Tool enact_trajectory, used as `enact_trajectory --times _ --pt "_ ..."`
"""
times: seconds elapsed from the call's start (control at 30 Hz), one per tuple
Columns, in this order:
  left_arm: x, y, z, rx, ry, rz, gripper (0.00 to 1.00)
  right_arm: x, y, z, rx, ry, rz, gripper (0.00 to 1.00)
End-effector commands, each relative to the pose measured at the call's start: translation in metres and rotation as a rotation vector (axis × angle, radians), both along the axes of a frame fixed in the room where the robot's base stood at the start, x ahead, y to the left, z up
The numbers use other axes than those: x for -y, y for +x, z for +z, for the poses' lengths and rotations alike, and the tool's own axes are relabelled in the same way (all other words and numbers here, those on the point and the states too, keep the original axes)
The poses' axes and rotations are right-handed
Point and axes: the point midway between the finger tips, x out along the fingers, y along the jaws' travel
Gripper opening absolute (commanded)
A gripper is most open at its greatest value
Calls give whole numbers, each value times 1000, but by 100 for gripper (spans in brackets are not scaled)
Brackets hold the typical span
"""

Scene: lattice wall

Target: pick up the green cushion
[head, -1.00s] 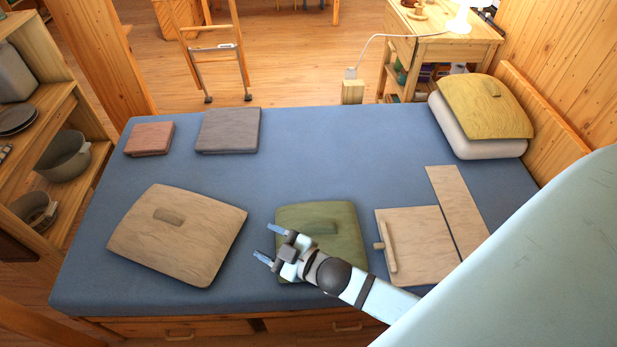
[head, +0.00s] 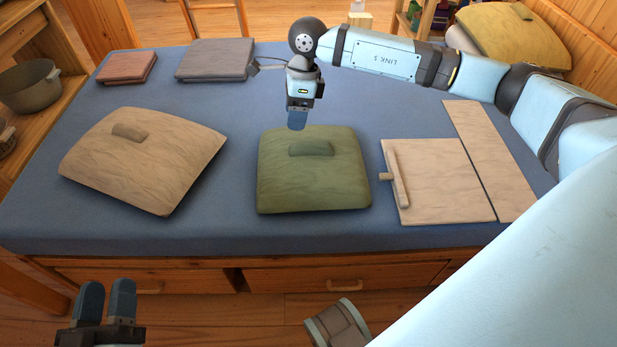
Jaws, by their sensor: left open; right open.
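The green cushion (head: 315,187) lies flat on the blue bed, near the front edge at the middle. It has a raised green grip (head: 310,149) on its top, toward the far side. My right gripper (head: 297,120) hangs fingers down just beyond the cushion's far edge in the picture, empty and open. Its fingers are seen nearly edge-on, so the gap between them is hard to see. My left gripper (head: 106,302) is at the bottom left, in front of the bed, fingers up, open and empty, well away from the cushion.
A beige cushion (head: 145,165) lies to the left; flat wooden boards (head: 440,185) lie to the right. A red pad (head: 127,67) and a grey pad (head: 215,60) lie at the back left. A yellow cushion (head: 515,35) is at the back right. Bare blue cover (head: 240,110) lies between.

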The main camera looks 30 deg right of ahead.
Motion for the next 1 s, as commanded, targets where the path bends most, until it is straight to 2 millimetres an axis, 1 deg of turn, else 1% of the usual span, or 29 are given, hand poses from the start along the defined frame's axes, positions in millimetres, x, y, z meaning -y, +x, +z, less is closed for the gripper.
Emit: enact_trajectory --times 0.03,0.1,0.2,0.27,0.33,0.63,0.73,0.9,1.0 --pt "1 -1 -8 15 -10 -5 43 21 7 -4 21 -75 -4 57" --pt "2 -3 -8 28 -22 -10 43 42 12 0 36 -159 -9 57" --pt "2 -4 -5 38 -30 -14 43 59 16 6 43 -221 -16 57" --pt "3 -4 -5 37 -31 -15 43 62 16 6 44 -235 -18 57" --pt "3 -4 -8 32 -29 -17 43 64 17 0 44 -243 -19 57" --pt "5 -2 -32 -36 5 -36 43 63 16 -57 43 -242 -17 57" --pt "5 -1 -37 -53 13 -42 43 63 16 -69 43 -241 -18 57" --pt "6 -1 -42 -69 20 -47 43 63 16 -79 44 -240 -18 57" --pt "6 -1 -49 -83 27 -52 43 63 16 -93 42 -241 -17 57"
